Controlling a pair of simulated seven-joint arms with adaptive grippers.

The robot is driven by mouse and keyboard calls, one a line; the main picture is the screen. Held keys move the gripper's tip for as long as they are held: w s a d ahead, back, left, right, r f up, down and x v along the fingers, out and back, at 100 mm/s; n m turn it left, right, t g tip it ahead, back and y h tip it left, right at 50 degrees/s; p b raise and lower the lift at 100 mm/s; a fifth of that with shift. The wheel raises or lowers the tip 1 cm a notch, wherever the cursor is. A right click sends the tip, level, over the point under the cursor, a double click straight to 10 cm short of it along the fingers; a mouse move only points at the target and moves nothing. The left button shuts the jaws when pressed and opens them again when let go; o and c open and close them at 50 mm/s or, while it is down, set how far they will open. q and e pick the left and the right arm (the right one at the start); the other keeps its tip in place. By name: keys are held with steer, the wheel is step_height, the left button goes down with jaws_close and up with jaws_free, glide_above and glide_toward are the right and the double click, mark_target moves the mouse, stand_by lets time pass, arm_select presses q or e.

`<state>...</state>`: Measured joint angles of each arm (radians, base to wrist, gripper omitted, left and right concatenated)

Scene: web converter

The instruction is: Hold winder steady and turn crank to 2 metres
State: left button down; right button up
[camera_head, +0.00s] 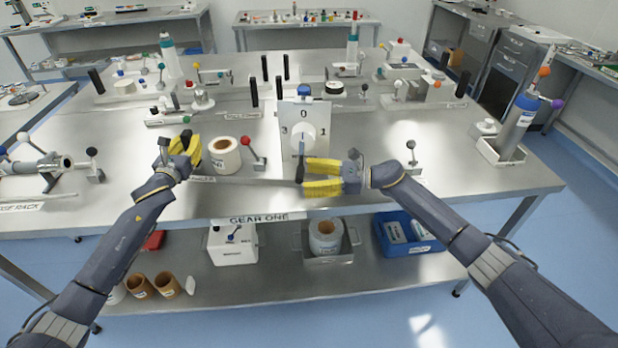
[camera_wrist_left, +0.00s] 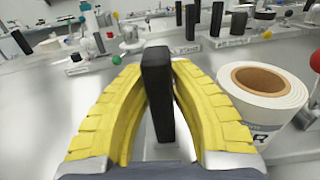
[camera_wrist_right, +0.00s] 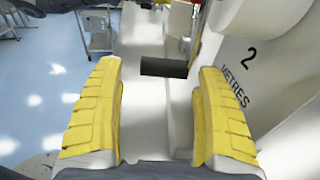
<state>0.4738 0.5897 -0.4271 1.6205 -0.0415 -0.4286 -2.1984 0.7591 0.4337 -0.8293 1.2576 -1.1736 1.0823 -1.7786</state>
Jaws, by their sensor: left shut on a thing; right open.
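The winder (camera_head: 318,108) stands upright mid-table, its grey face marked 0, 1 and 3 around a white hub (camera_head: 304,136). Its "2 METRES" mark shows in the right wrist view (camera_wrist_right: 244,75). My right gripper (camera_head: 306,177) is open at the handle. In the right wrist view the handle (camera_wrist_right: 163,68) lies between or just beyond the fingertips, with gaps on both sides. My left gripper (camera_head: 186,149) is shut on an upright black post (camera_wrist_left: 158,95), left of the winder.
A white roll (camera_head: 225,155) stands close beside my left gripper. A red-knobbed lever (camera_head: 247,143) is between that roll and the winder. A black-knobbed lever (camera_head: 411,150) stands to the right. Other fixtures crowd the table behind. The right front tabletop (camera_head: 480,180) is clear.

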steer(key=d, duration=0.4)
steer(key=s+d, duration=0.1)
steer(key=d, duration=0.3)
steer(key=d+r, duration=0.1)
steer(key=d, duration=0.3)
steer(key=shift+s, duration=0.25)
